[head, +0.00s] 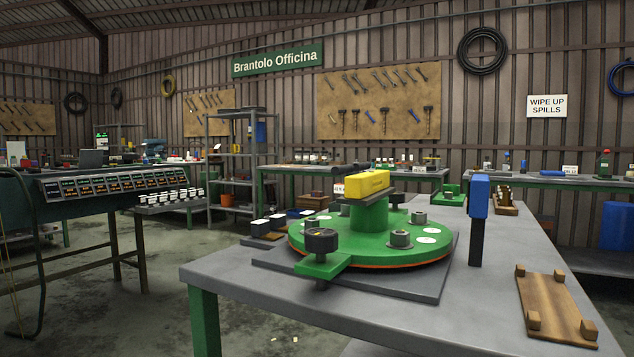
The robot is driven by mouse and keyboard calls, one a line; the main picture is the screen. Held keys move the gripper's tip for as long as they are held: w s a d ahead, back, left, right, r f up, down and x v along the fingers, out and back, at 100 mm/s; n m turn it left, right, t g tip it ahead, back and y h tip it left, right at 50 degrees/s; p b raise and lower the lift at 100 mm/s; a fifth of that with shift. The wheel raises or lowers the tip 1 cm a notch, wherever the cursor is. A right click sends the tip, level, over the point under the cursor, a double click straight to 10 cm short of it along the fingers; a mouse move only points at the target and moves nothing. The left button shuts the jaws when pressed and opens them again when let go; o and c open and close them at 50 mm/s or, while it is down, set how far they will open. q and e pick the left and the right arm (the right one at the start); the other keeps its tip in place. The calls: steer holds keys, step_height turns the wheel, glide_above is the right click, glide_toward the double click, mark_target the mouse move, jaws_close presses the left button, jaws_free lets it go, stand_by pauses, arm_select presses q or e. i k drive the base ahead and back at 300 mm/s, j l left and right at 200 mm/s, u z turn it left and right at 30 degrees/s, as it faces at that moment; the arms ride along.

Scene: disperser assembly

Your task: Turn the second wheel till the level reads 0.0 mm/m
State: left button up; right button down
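A green round base (378,250) with an orange lower edge sits on a grey plate on the workbench. A yellow level (366,184) lies on top of its central green column (368,216). Its reading cannot be made out. A dark knurled wheel (321,241) stands upright on a green lug at the base's front left. Other wheels may be hidden behind the column, and I cannot tell which is the second. A grey nut-like fitting (400,238) sits on the disc at the right. Neither of my grippers is in view.
A blue-topped black post (478,215) stands on the grey workbench (420,319) just right of the base. A wooden tray (556,308) with corner blocks lies at the right. The front bench top is clear.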

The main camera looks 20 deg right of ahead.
mark_target(320, 240)
steer(key=i+j+u, duration=0.4)
steer(key=j+u, duration=0.2)
steer(key=i+j+u, duration=0.2)
steer(key=i, duration=0.3)
steer(key=i+j+u, duration=0.25)
steer(key=i, duration=0.25)
steer(key=i+z, duration=0.2)
steer(key=z, duration=0.15)
steer(key=i+z, duration=0.2)
steer(key=z, duration=0.2)
steer(key=i+j+z, duration=0.15)
steer(key=z, duration=0.2)
steer(key=i+z, duration=0.15)
steer(key=z, duration=0.3)
steer(key=i+z, duration=0.1)
steer(key=z, duration=0.4)
steer(key=i+j+z, duration=0.1)
steer(key=z, duration=0.35)
steer(key=j+z, duration=0.2)
steer(key=z, duration=0.25)
steer(key=i+j+z, duration=0.15)
steer(key=z, duration=0.35)
steer(key=i+j+z, duration=0.1)
steer(key=j+z, duration=0.6)
steer(key=z, duration=0.15)
steer(key=l+u, duration=0.25)
steer(key=i+l, duration=0.05)
steer(key=l, duration=0.05)
